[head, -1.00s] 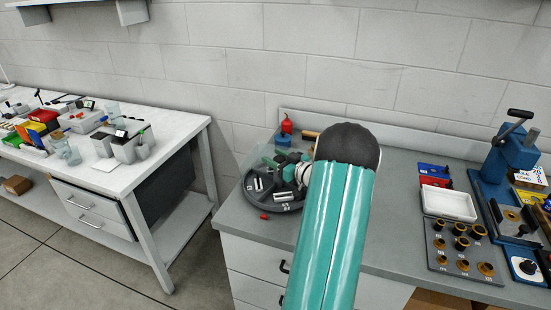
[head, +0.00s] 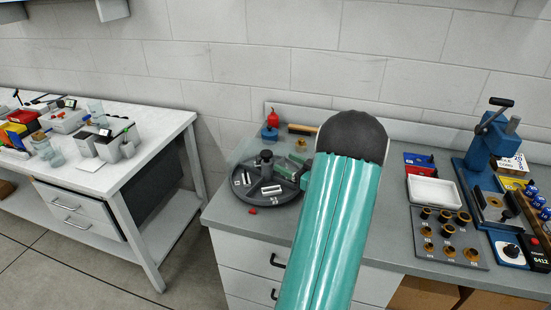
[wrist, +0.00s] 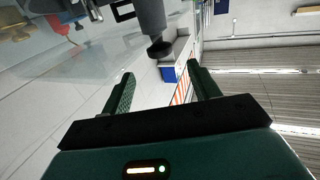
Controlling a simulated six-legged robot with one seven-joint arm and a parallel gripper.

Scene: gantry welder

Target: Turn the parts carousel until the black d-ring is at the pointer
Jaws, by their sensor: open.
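The parts carousel (head: 262,195) is a dark grey round tray at the left end of the grey bench. It has a dark centre post (head: 266,160) and compartments with small pale parts (head: 270,189). I cannot make out the black d-ring. A small red piece (head: 252,211) at the carousel's front edge may be the pointer. My teal arm covers the area right of the carousel; green parts beside it may belong to my gripper. In the wrist view my gripper (wrist: 161,80) is open, with nothing between its green fingers. A dark grey post with a black end (wrist: 160,48) shows beyond them.
A red-topped blue container (head: 271,125) stands behind the carousel. To the right are a white tray (head: 435,191), a plate of brown-ringed parts (head: 440,240) and a blue press (head: 485,165). A second bench (head: 110,170) stands left across a gap.

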